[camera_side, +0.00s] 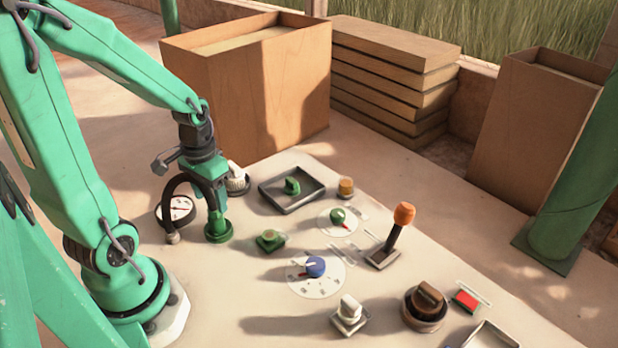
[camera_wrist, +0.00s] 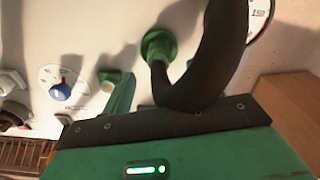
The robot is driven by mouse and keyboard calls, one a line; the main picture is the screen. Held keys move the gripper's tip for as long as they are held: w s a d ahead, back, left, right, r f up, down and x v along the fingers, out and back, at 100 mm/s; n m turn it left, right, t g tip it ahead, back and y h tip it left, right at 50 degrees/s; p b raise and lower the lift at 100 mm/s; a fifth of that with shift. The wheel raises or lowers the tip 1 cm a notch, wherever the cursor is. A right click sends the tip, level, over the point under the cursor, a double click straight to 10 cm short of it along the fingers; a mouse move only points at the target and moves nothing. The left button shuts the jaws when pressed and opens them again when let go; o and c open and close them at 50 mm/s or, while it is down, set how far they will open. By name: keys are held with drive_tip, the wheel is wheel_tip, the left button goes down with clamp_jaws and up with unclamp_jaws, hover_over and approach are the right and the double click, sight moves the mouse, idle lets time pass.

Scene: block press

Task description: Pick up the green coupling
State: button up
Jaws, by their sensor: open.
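A round green piece with a wider rim, which looks like the green coupling (camera_side: 219,234), stands on the pale panel (camera_side: 262,287) in the side view. In the wrist view the coupling (camera_wrist: 157,44) shows beside the dark curved finger, which partly covers it. My gripper (camera_side: 194,226) is open and low over the panel. Its green finger comes down right at the coupling, and its dark curved finger ends to the left of it. The wrist view also shows both fingers of my gripper (camera_wrist: 144,94). I cannot tell whether either finger touches the coupling.
A green knob on a square base (camera_side: 270,240) is close on the right. A round gauge (camera_side: 178,210) and white knob (camera_side: 236,179) are behind. A dark tray (camera_side: 303,200) holds another green piece. A blue dial (camera_side: 315,267) and orange-topped lever (camera_side: 397,228) stand farther right.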

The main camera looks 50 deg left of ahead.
sight(214, 208)
drive_tip(key=shift+f, duration=0.5)
drive_tip(key=shift+w+d+f, duration=0.1)
drive_tip(key=shift+f, duration=2.5)
drive_tip(key=c, duration=1.1)
